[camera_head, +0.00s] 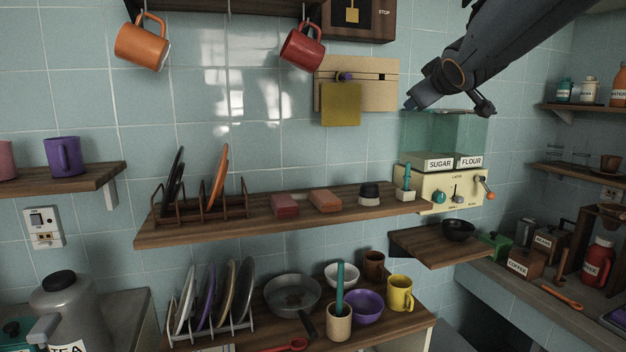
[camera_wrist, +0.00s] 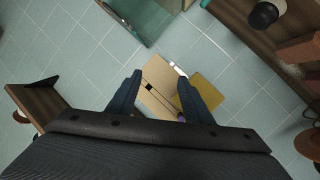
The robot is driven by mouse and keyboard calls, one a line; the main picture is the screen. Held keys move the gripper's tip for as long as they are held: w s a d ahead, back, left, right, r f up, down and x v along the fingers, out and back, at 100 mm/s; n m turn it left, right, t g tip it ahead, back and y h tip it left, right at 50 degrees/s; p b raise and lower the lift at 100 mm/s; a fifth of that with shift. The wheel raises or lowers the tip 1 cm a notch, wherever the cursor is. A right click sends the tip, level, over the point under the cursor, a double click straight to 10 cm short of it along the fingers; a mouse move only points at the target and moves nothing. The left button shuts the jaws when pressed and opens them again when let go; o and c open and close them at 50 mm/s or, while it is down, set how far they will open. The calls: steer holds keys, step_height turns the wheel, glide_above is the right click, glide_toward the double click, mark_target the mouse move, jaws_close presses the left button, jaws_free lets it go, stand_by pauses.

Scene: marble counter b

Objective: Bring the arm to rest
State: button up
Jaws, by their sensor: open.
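My arm reaches in from the top right of the head view, raised in front of the tiled wall. My gripper (camera_head: 417,97) hangs in the air above the sugar and flour dispenser (camera_head: 443,145), at the arm's lower left end. In the wrist view, the two dark blue fingers of my gripper (camera_wrist: 162,76) stand well apart with nothing held between them. The tan wall panel (camera_wrist: 152,104) and its yellow square (camera_wrist: 208,88) show beyond and between the fingers, apart from them.
Orange (camera_head: 140,46) and red (camera_head: 302,48) mugs hang at the upper left. A lower shelf (camera_head: 408,325) holds plates, bowls and a pan.

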steer(key=s+a+f+m+g, duration=0.15)
steer(key=s+f+g, duration=0.3)
steer(key=f, duration=0.95)
steer(key=s+a+f+m+g, duration=0.1)
steer(key=s+f+m+g, duration=0.15)
steer(key=s+f, duration=0.75)
steer(key=s+a+f+m+g+b, duration=0.1)
steer(key=s+a+f+g, duration=0.1)
steer(key=s+f, duration=0.6)
steer(key=s+a+f+m+g+y, duration=0.1)
steer(key=s+a+f+g, duration=0.1)
steer(key=s+f+g, duration=0.3)
steer(key=s+f, duration=0.4)
steer(key=f, duration=0.6)
steer(key=shift+s+f+b, duration=0.25)
steer(key=shift+b, duration=0.15)
steer(key=shift+w, duration=0.15)
